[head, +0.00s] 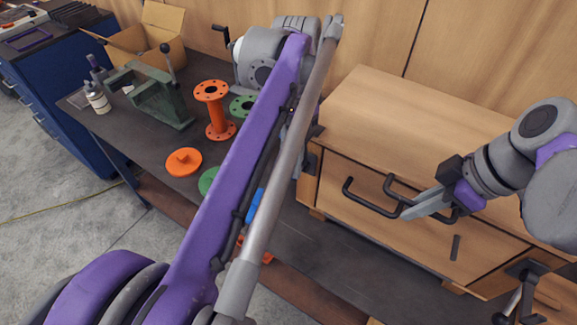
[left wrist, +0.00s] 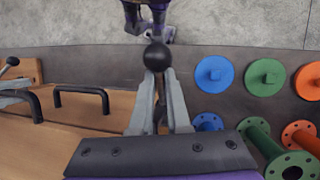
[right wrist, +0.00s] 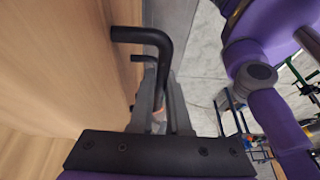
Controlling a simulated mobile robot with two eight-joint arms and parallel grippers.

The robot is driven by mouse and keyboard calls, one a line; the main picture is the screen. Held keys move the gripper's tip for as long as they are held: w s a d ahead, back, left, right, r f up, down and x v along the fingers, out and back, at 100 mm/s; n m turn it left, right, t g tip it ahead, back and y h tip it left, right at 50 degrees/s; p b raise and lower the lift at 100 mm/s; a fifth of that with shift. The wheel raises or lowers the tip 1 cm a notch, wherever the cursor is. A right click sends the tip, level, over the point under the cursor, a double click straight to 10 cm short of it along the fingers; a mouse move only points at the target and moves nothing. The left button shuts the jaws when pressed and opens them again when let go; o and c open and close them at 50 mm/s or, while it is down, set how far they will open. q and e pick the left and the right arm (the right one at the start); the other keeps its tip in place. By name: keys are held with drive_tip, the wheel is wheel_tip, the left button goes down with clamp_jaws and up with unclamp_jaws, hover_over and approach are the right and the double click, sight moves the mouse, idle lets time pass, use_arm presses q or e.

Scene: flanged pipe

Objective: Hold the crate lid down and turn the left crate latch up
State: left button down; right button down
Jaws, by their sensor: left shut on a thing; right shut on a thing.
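The wooden crate (head: 360,120) stands on the bench, with two black bar handles on its near side. My right gripper (head: 406,212) is shut on one black handle (right wrist: 145,36); the other handle (head: 362,198) is free beside it. My left gripper (left wrist: 157,82) is shut on the left crate latch, just below its black ball knob (left wrist: 157,56). The knob stands out beyond the fingertips.
On the bench left of my arm are an orange spool (head: 216,112), an orange disc (head: 183,161), a green fixture (head: 160,95), a bottle (head: 96,99) and an open cardboard box (head: 150,40). Blue and green discs (left wrist: 214,75) lie near my left gripper. A wooden wall is behind.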

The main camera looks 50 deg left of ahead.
idle(0.3)
use_arm(q)
drive_tip(key=c, duration=0.9)
unclamp_jaws()
drive_tip(key=v, duration=1.2)
drive_tip(key=shift+s, duration=0.15)
